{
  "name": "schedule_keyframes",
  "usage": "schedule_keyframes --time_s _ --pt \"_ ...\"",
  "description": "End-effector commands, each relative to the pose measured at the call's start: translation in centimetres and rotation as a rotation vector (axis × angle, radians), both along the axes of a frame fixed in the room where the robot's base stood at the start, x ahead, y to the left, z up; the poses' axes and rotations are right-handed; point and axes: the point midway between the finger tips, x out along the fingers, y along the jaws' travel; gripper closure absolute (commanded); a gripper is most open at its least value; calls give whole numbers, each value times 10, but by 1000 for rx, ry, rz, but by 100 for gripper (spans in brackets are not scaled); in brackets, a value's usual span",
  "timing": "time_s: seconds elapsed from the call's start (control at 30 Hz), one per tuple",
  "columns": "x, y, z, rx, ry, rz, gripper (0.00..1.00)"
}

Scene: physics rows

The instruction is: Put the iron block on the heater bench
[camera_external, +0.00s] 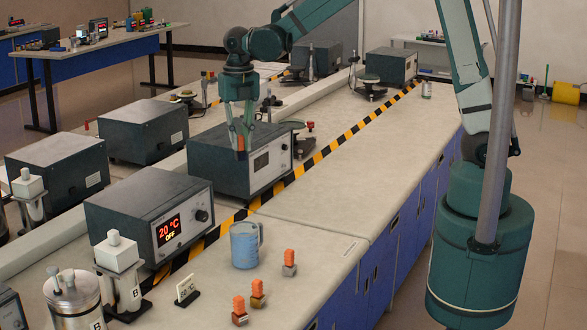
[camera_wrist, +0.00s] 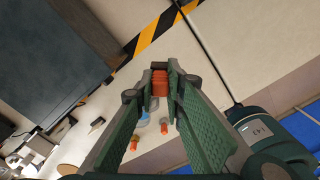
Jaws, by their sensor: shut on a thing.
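My gripper (camera_external: 240,143) is shut on an orange-handled block (camera_wrist: 159,84), held in the air in front of a grey box with a dial. The handle lies between the fingertips; the block's metal body is too hidden to identify. On the near bench stand three orange-handled blocks: a grey one (camera_external: 289,269), a brass-coloured one (camera_external: 257,300) and a copper-brown one (camera_external: 239,318). I cannot tell which block is iron. A grey box (camera_external: 150,220) shows a red "20 °C OFF" display. No part is clearly readable as the heater bench.
A blue mug (camera_external: 245,246) stands left of the blocks, with a small sign (camera_external: 187,290) farther left. White-topped stands and a metal vessel (camera_external: 75,300) marked B stand at lower left. Yellow-black tape (camera_external: 310,162) runs along the bench. The bench right of it is largely clear.

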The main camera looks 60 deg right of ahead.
Motion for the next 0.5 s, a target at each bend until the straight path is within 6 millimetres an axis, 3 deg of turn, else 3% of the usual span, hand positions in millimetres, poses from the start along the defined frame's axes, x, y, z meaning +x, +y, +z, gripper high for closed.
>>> schedule_keyframes --time_s 0.1,0.5 --pt "-15 28 -1 0 0 53 100" --pt "-70 109 -2 0 0 225 100"
